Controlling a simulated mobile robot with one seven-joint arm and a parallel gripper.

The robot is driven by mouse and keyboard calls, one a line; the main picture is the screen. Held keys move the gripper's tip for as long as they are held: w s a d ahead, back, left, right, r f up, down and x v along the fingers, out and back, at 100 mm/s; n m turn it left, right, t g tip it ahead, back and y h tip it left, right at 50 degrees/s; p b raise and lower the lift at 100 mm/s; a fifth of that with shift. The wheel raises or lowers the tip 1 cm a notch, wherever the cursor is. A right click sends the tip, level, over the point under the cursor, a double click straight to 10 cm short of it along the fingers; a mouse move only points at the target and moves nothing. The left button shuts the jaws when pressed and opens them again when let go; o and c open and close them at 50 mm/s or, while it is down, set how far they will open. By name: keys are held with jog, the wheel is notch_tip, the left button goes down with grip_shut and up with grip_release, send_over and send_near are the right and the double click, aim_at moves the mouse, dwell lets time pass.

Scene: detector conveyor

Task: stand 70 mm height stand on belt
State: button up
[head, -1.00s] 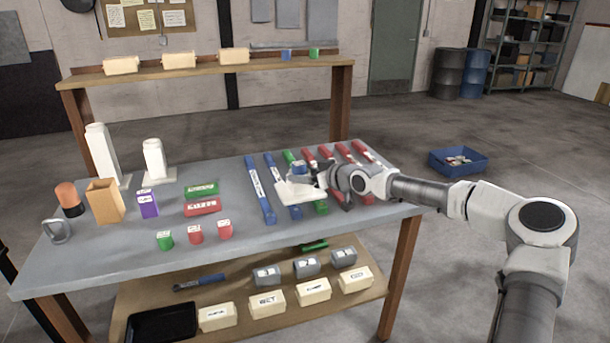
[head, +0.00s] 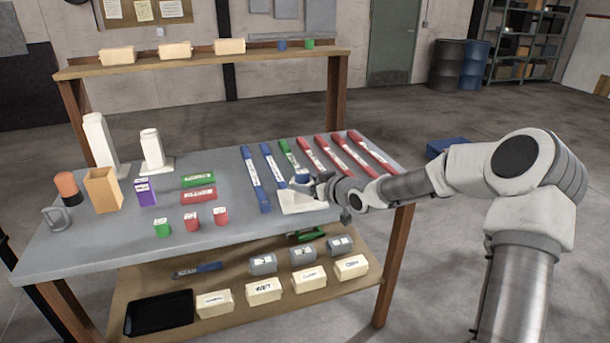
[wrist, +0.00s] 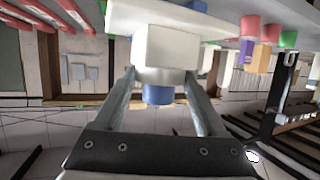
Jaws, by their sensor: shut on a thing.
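My gripper (head: 313,184) is shut on a short height stand over the right half of the grey table (head: 120,235). The stand has a flat white base plate (head: 300,203) and a blue top (head: 302,178). In the wrist view, which is upside down, the fingers close on both sides of its white block (wrist: 166,48), with the blue part (wrist: 158,95) beyond it. I cannot tell whether the plate touches the table. Two taller white stands, one tall (head: 101,142) and one shorter (head: 152,148), stand at the back left. I cannot make out a belt.
Blue (head: 255,180), green and red (head: 370,150) bars lie right of centre. Small red and green blocks (head: 191,222), a purple box (head: 146,193) and an orange box (head: 103,190) occupy the left half. A raised shelf (head: 200,66) runs behind. The table's front middle is mostly bare.

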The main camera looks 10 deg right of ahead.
jog(key=s+d+f+m+t+h, duration=0.1)
jog(key=s+f+m+h, duration=0.1)
jog(key=s+f, duration=0.5)
jog(key=s+d+f+m+h, duration=0.2)
jog(key=s+f, duration=0.5)
jog(key=s, duration=0.4)
jog(key=m+h, duration=0.1)
jog(key=h, duration=0.1)
jog(key=shift+s+d+f+m+t+h, duration=0.25)
jog(key=shift+s+f+m+t+h, duration=0.05)
jog(key=shift+s+t+h, duration=0.1)
